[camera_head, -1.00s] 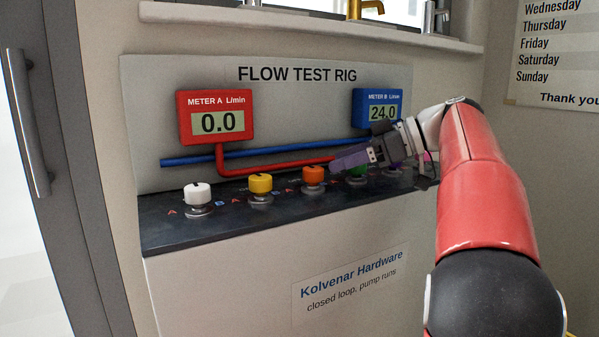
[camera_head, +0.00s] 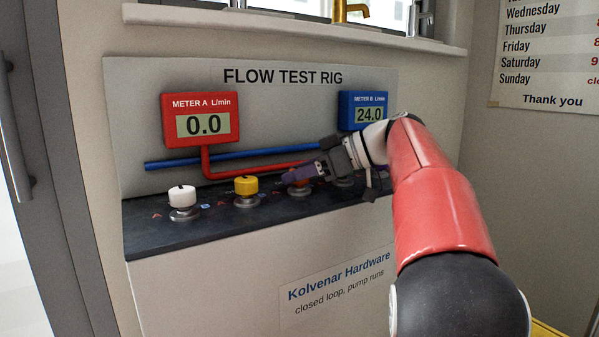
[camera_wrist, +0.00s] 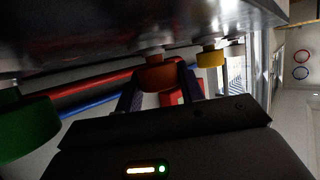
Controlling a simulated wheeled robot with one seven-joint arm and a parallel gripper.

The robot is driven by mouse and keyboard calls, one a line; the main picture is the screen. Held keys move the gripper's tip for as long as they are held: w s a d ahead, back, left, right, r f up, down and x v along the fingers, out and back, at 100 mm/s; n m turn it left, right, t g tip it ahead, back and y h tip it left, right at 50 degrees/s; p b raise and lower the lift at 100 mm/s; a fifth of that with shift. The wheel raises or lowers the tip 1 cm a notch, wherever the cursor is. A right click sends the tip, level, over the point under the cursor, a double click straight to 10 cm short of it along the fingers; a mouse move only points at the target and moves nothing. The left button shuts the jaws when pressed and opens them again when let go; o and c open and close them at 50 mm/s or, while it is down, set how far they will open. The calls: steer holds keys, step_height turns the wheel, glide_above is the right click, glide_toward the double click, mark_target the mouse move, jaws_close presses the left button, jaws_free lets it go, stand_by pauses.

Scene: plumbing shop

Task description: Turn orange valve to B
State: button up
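The orange valve knob (camera_wrist: 157,77) sits between the two purple fingers of my gripper (camera_wrist: 160,85) in the wrist view. The fingers are apart, one on each side of the knob; whether either touches it I cannot tell. In the head view my gripper (camera_head: 292,176) covers most of the orange valve, and its pointer and letter marks are hidden. Red meter A (camera_head: 202,119) reads 0.0 and blue meter B (camera_head: 364,110) reads 24.0.
The white valve (camera_head: 182,196) and yellow valve (camera_head: 246,186) stand left of my gripper on the dark shelf (camera_head: 190,231). The green valve (camera_wrist: 25,127) is close by in the wrist view. Red and blue pipes (camera_head: 172,164) run behind.

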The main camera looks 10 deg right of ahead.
steer(key=c, duration=0.4)
steer(key=shift+c, duration=0.2)
steer(key=shift+f+m+t+b, duration=0.15)
steer(key=shift+m+t+b, duration=0.15)
steer(key=shift+b, duration=0.25)
steer(key=m+t+h+b, duration=0.1)
steer(key=b, duration=0.1)
steer(key=shift+s+a+f+m+t+h+b, duration=0.1)
steer(key=shift+m+t+h+b, duration=0.2)
steer(key=shift+m+t+b, duration=0.1)
steer(key=m+t+h+b, duration=0.2)
steer(key=shift+m, duration=0.3)
steer(key=m+h, duration=0.1)
steer(key=m+t+h, duration=0.1)
steer(key=h, duration=0.1)
steer(key=m+t+h, duration=0.1)
steer(key=m, duration=0.1)
steer(key=shift+r+h+b, duration=0.3)
steer(key=shift+r+h, duration=0.05)
steer(key=shift+h, duration=0.05)
steer(key=shift+m+t+h+p, duration=0.5)
steer(key=shift+m+h+p, duration=0.2)
steer(key=shift+m+h, duration=0.8)
steer(key=shift+f, duration=0.1)
